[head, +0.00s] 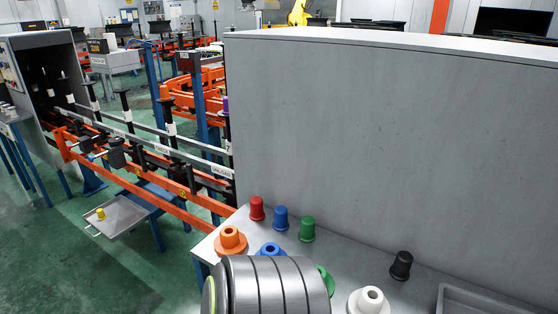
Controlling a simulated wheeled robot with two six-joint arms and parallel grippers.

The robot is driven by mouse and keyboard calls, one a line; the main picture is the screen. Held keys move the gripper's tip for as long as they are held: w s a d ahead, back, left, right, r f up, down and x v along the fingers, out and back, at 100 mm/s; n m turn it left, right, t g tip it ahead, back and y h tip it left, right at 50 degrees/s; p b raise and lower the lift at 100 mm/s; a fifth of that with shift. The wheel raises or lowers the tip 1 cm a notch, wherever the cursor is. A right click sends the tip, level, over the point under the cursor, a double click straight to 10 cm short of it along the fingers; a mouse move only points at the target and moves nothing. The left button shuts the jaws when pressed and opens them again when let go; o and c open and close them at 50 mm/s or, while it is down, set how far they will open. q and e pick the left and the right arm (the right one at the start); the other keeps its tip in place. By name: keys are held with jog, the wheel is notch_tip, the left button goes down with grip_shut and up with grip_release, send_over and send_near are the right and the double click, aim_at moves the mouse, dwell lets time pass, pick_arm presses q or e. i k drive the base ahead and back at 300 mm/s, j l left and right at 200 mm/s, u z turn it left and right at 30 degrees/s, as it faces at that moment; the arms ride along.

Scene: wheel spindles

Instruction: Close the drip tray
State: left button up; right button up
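The drip tray (123,217) is a shallow grey metal tray at the lower left, low above the green floor. It sticks out from under the orange rail frame, so it stands pulled out. A small wire handle (92,234) is on its near-left edge. A small yellow cup-shaped piece (101,213) stands in the tray. Neither gripper shows. A grey ribbed arm part of mine fills the bottom middle, far from the tray.
A bench at the right carries red (257,208), blue (280,218), green (307,229) and black (401,265) caps and several flanged pieces. A tall grey panel (390,140) rises behind. Orange rails (140,190) with spindles run leftwards. Green floor (50,270) is open at lower left.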

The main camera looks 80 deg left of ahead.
aim_at(123, 215)
jog(key=u, duration=4)
jog(key=i+j+u, duration=0.3)
jog(key=i, duration=0.2)
jog(key=i+j+u, duration=0.25)
jog(key=i, duration=0.25)
jog(key=j, duration=0.1)
